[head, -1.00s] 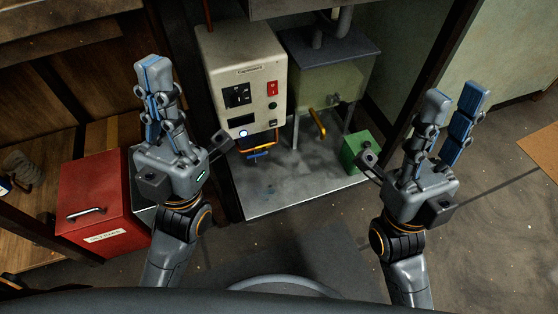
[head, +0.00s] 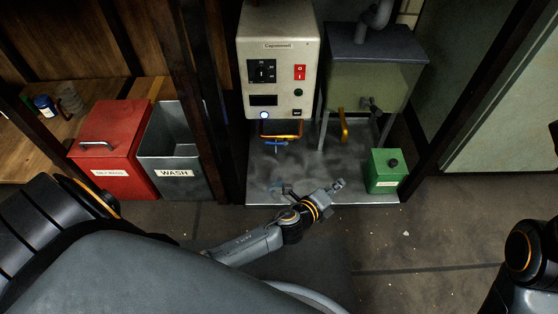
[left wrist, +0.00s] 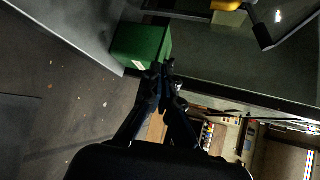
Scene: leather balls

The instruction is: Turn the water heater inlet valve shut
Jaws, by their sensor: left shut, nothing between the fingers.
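The water heater (head: 280,60) is a cream box with a dial, a red switch and a lit blue button, at the upper middle of the head view. Beneath it are a small blue handle (head: 276,147) and an orange-yellow bar (head: 284,136); I cannot tell which is the inlet valve. My left gripper (head: 337,184) is low in front of the metal platform, below and right of these handles and apart from them. In the left wrist view its fingers (left wrist: 165,70) are together and empty, beside a green box. My right gripper is out of view.
The green box (head: 384,172) sits at the platform's (head: 325,160) right end. A red bin (head: 112,148) and a grey WASH bin (head: 172,150) stand left, past a dark post.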

